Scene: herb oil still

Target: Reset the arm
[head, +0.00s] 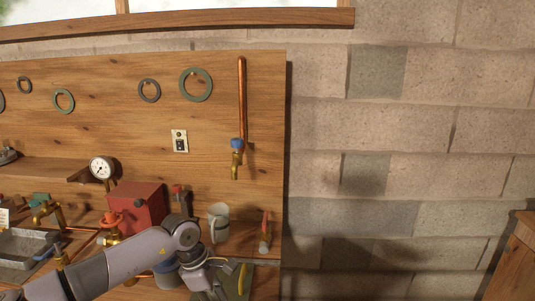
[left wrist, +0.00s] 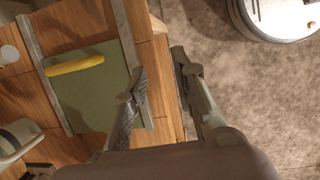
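My left arm (head: 125,262) reaches in from the left over the bench in the head view and bends down at the wrist. My left gripper shows in the left wrist view (left wrist: 158,62) with its two fingers apart and nothing between them. It is above the bench's edge, beside a green mat (left wrist: 85,105) with a yellow object (left wrist: 74,64) lying on it. My right arm and gripper are in neither view.
A white mug (head: 218,222), a red box (head: 138,207) and a pressure gauge (head: 102,168) are near my left arm. A copper pipe with a blue-handled tap (head: 237,145) is on the wooden back board. Bare block wall lies to the right.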

